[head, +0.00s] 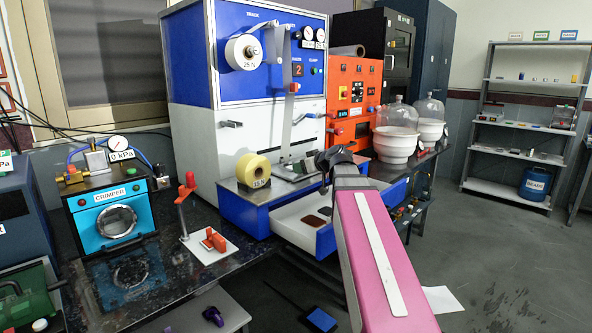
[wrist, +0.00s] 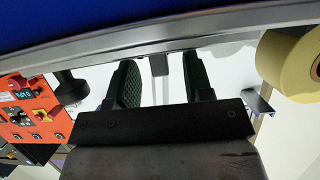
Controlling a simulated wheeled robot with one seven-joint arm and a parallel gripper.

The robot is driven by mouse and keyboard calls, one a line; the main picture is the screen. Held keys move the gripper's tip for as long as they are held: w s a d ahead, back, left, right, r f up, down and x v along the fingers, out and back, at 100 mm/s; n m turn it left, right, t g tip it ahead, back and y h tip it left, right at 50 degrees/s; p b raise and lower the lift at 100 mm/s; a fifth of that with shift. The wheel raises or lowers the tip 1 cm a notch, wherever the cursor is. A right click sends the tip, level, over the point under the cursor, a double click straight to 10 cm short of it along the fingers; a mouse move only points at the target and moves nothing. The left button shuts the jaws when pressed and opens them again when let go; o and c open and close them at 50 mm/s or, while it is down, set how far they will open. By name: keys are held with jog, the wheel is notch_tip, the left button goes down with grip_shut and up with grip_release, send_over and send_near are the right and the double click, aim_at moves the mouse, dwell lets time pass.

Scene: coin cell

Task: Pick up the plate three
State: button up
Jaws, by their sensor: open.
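In the head view, a brown flat plate (head: 313,221) and a darker one (head: 326,211) lie in the open white drawer (head: 290,230) below the blue-and-white machine. I cannot read any number on them, so I cannot tell which is plate three. My gripper (head: 325,178) is above the drawer's back part, near the machine's front shelf. My arm hides part of the drawer's right side. In the wrist view, my gripper (wrist: 160,78) shows two dark, textured fingers spread apart. A narrow grey strip shows between them, and no plate is visible there.
A yellow tape roll (head: 253,170) stands left of my gripper; it also shows in the wrist view (wrist: 290,65). An orange cabinet (head: 355,95) and glass bell jars (head: 396,125) stand to the right. The crimper (head: 110,205) is on the left bench.

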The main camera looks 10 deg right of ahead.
grip_shut()
jog(key=shift+r, duration=0.1)
